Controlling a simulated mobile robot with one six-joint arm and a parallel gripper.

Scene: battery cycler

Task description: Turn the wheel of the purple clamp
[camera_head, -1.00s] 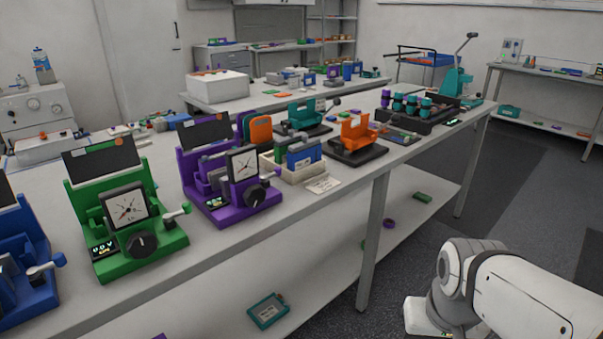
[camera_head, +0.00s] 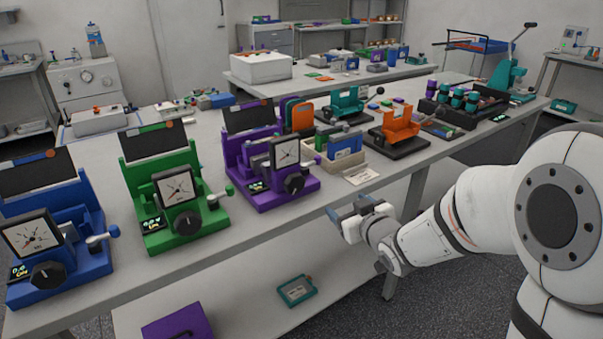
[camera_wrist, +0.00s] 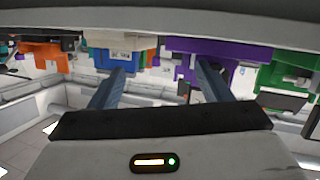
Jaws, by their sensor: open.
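The purple clamp (camera_head: 240,158) stands upright on the front part of the long table, between the green clamp and a box of cards. It has a dark back plate, a square dial gauge and a round black knob (camera_head: 294,184) on its front. In the wrist view the purple clamp (camera_wrist: 232,50) shows upside down near the top, and its knob is not clear there. My gripper (camera_head: 348,208) is open and empty at the table's front edge, right of the purple clamp and apart from it. The gripper also shows in the wrist view (camera_wrist: 160,70), its two fingers spread.
The green clamp (camera_head: 150,178) and blue clamp (camera_head: 85,262) stand to the left. A card box (camera_head: 318,162) and an orange holder (camera_head: 397,124) on a black base stand to the right. Table legs and a lower shelf with a teal device (camera_head: 296,291) lie below.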

